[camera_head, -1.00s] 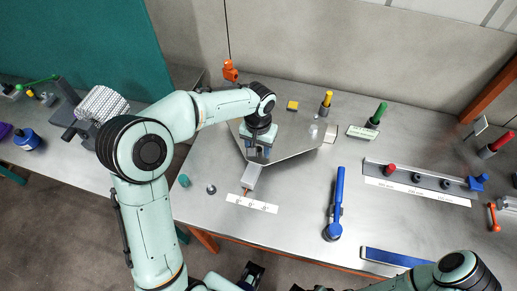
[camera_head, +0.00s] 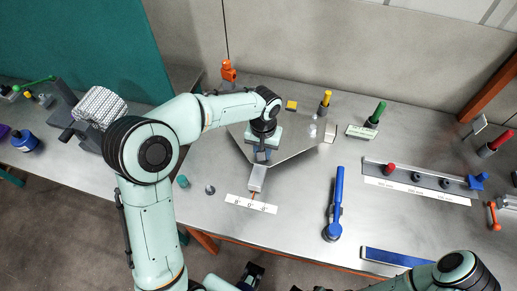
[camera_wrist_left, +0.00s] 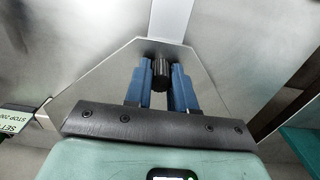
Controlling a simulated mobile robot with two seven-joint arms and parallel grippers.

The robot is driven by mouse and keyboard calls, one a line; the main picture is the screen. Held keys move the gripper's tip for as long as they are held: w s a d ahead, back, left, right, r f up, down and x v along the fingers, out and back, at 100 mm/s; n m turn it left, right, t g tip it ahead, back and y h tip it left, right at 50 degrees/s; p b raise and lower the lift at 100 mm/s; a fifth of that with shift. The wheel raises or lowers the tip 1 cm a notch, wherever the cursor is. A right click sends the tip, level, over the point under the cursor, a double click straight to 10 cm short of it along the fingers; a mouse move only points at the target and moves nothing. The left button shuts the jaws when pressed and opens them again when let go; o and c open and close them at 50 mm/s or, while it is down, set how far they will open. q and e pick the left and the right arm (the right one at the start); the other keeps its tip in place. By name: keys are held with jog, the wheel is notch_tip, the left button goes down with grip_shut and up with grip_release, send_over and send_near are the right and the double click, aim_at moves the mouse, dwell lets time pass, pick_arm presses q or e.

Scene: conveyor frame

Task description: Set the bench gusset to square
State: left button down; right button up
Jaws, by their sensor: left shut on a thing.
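The gusset (camera_head: 300,137) is a flat grey metal plate with cut corners on the bench. It also shows in the left wrist view (camera_wrist_left: 100,75). A pale arm (camera_head: 257,178) runs from its near corner, with a thin pointer at its end. The pointer stands at about the 0° mark, the middle of the white scale label (camera_head: 237,200) marked 8°, 0°, -8°. My left gripper (camera_head: 262,155) is over the plate. In the left wrist view its blue fingers (camera_wrist_left: 160,85) are shut on a black ribbed knob (camera_wrist_left: 161,70). My right gripper is out of view.
A blue-handled tool (camera_head: 338,200) lies right of the plate. A rail with a red knob (camera_head: 389,168) is further right. Yellow (camera_head: 326,103) and green (camera_head: 376,115) handles stand behind. A small teal cylinder (camera_head: 183,181) and grey disc (camera_head: 210,190) sit left of the scale.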

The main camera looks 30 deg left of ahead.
pick_arm(q)
jog(key=c, duration=0.9)
grip_release()
jog(key=shift+c, duration=0.2)
notch_tip(320, 180, up, 14)
jog(key=p, duration=0.1)
jog(key=shift+f+p, duration=0.25)
jog(key=shift+p, duration=0.15)
